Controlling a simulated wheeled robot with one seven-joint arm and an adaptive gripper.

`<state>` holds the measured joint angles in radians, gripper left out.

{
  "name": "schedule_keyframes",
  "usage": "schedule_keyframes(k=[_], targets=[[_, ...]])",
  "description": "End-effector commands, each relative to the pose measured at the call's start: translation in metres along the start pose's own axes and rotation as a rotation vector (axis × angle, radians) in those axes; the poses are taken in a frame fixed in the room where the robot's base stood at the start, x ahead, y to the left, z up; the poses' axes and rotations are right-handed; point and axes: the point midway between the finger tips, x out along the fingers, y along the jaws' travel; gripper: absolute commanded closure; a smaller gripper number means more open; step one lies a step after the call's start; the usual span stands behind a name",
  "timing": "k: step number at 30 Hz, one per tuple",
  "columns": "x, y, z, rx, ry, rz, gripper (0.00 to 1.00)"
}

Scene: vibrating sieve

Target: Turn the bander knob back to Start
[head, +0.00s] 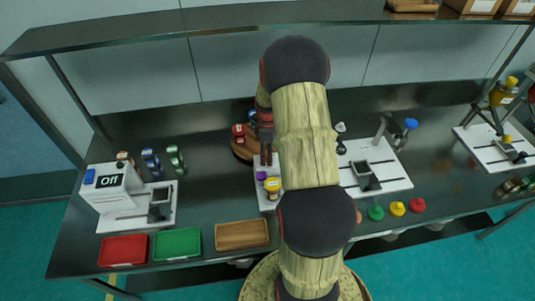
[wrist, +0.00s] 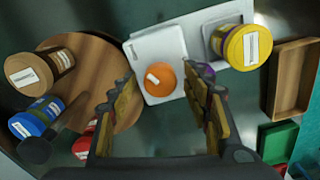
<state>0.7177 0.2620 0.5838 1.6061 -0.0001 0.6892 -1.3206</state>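An orange round knob (wrist: 162,76) with a white mark sits on a small white machine (wrist: 158,45) in the wrist view. I take this for the bander knob; its label is not readable. My gripper (wrist: 164,88) is open, its two fingers apart on either side of the knob in the picture. No contact is clear, and I cannot tell the height of the fingertips above it. A yellow-capped jar (wrist: 243,47) stands on a white base to the right.
A round wooden tray (wrist: 104,62) with brown-, blue- and red-capped jars lies left of the gripper in the wrist view. A wooden tray (wrist: 291,80) lies right. In the head view, a white machine reading "Off" (head: 112,186) and red (head: 123,250) and green (head: 177,243) trays stand left.

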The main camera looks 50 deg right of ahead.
Motion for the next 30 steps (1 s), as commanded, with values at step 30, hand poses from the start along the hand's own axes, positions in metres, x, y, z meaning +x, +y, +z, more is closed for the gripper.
schedule_keyframes(k=[30], targets=[[-0.0005,-0.0001,0.0000,0.029,0.000,0.000,0.94]])
